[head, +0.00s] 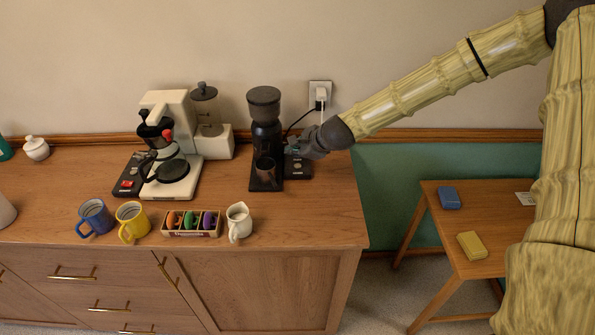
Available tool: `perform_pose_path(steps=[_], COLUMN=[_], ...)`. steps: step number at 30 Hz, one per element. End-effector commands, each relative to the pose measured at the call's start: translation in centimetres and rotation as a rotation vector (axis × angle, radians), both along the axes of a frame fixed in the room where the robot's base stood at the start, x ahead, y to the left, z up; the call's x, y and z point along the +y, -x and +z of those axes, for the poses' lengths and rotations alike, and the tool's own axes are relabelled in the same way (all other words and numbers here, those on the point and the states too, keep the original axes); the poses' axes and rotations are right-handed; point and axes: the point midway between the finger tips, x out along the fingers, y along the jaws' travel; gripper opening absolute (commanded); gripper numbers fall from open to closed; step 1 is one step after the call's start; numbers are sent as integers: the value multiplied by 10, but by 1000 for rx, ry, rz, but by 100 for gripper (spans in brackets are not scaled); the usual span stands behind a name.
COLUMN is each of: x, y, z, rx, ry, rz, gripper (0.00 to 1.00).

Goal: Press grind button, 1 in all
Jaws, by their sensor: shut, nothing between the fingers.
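The black coffee grinder (267,133) stands upright on the wooden cabinet top, left of my gripper. A small dark control box (298,168) sits against its right side, with a small pale spot on top that looks like a button. My gripper (297,152) is shut and empty, at the end of my arm coming in from the right. It is over the back part of the control box and hides some of it. I cannot tell whether the fingertips touch the box.
A white coffee maker (171,112) with a glass carafe and a red-switch box (128,184) stands to the left. Mugs (95,217), a capsule tray (192,233) and a white jug (239,222) line the front. A wall outlet (320,95) is behind. The cabinet top right of the box is clear.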

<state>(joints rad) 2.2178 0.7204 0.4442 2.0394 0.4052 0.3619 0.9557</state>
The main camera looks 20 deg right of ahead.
Motion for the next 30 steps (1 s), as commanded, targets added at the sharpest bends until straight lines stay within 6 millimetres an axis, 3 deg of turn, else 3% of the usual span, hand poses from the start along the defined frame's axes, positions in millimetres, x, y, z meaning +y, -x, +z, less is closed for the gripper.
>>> perform_pose_path(steps=[1,7,30], x=[0,0,0], y=[0,0,0], z=[-10,-21,-21], rx=[0,0,0], ry=[-1,0,0], rz=[-1,0,0], gripper=[0,0,0])
